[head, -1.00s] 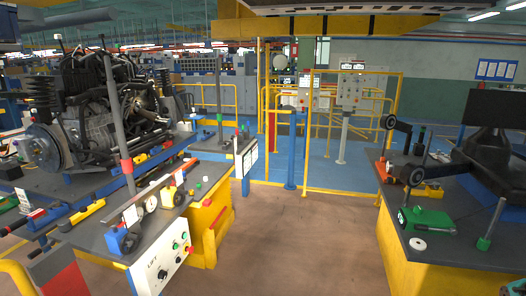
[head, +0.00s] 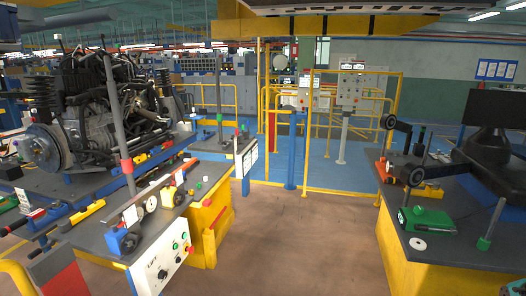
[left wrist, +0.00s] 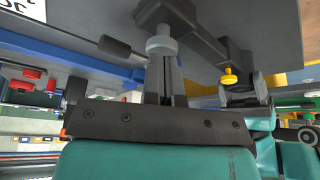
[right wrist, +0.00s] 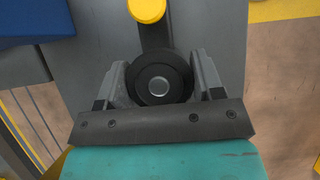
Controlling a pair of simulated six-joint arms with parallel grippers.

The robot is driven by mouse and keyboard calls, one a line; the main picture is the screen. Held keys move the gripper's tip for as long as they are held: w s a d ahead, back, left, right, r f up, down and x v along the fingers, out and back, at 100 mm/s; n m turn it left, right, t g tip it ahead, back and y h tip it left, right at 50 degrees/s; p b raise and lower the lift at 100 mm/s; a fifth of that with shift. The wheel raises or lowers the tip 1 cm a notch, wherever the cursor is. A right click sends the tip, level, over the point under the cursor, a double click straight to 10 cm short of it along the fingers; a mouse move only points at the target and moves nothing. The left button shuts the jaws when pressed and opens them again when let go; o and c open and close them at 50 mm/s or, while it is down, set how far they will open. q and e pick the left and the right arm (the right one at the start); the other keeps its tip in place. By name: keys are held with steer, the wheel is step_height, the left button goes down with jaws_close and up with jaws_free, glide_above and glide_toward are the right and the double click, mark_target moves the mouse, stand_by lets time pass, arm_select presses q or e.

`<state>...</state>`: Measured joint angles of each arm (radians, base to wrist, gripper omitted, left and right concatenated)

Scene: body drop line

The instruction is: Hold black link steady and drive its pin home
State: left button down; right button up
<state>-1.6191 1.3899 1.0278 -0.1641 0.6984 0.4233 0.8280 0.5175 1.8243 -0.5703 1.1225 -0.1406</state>
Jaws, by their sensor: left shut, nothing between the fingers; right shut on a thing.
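In the right wrist view, my right gripper (right wrist: 159,92) is shut on the round end of the black link (right wrist: 160,62). That end is a dark ring with a grey centre, and a dark bar runs up from it. In the left wrist view, the black link (left wrist: 205,35) crosses the upper middle, and a grey round-headed pin (left wrist: 162,45) stands out from it. My left gripper (left wrist: 165,75) is shut and empty, its fingertips right at the pin head. I cannot tell whether they touch. My right gripper (left wrist: 243,92) also shows at the right. I cannot pick out either gripper in the head view.
A yellow knob (right wrist: 147,9) sits beyond the ring; it also shows in the left wrist view (left wrist: 229,76). In the head view, a cluttered left bench (head: 95,240) stands by an engine (head: 95,100). A right bench (head: 455,250) holds a green block (head: 428,219). Floor between is clear.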

arm_select(q)
steer(key=shift+f, duration=0.95)
steer(key=shift+r, duration=0.1)
step_height(320, 180, up, 9)
stand_by(1.2)
arm_select(e)
steer(key=o, duration=1.3)
steer(key=shift+o, duration=0.2)
steer(key=shift+w+r, duration=0.1)
